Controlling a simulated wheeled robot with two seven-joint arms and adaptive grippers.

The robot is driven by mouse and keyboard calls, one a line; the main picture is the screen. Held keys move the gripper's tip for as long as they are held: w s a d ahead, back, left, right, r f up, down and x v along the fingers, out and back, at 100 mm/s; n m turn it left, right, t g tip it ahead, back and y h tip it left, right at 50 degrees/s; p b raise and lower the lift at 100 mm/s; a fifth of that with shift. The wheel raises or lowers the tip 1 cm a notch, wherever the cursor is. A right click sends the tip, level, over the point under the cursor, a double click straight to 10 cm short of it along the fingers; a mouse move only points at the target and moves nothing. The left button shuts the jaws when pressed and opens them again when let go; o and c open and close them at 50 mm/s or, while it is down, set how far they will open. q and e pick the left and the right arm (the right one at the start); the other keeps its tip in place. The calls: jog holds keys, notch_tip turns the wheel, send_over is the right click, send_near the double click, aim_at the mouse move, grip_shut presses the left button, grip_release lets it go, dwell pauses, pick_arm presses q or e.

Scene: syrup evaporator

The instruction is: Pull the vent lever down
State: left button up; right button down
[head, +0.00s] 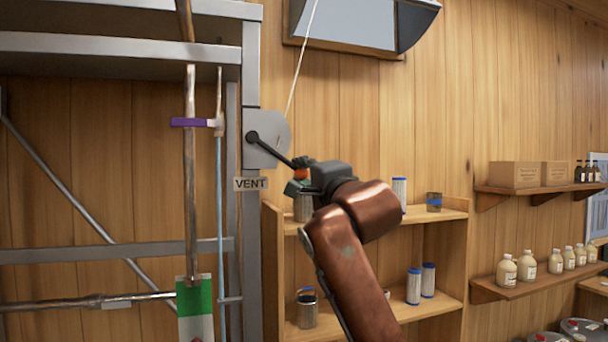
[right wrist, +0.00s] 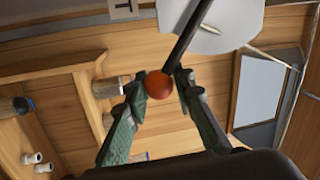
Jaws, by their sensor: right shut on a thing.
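The vent lever (head: 272,150) is a dark rod on a grey plate (head: 262,128) fixed to the metal post. It slants down to the right from its pivot and ends in a red-orange knob (head: 301,174). A "VENT" sign (head: 250,184) is below the plate. My right gripper (head: 298,182) is at the knob. In the right wrist view the knob (right wrist: 159,85) sits between the green-padded fingers of the right gripper (right wrist: 155,90), which is shut on it. Part of the knob is hidden by the gripper in the head view. My left gripper is not in view.
A wooden shelf unit (head: 436,214) with jars and filter cartridges stands behind and below my right arm. The metal frame (head: 251,80) with pipes and a purple-handled valve (head: 190,122) is at left. A thin cord (head: 302,55) rises from the lever plate.

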dwell(0.4)
jog(key=c, duration=1.7)
grip_release()
jog(key=shift+s, duration=0.2)
jog(key=shift+o, duration=0.4)
jog(key=shift+w, duration=0.1)
jog(key=v, duration=1.2)
jog(key=shift+f, duration=0.1)
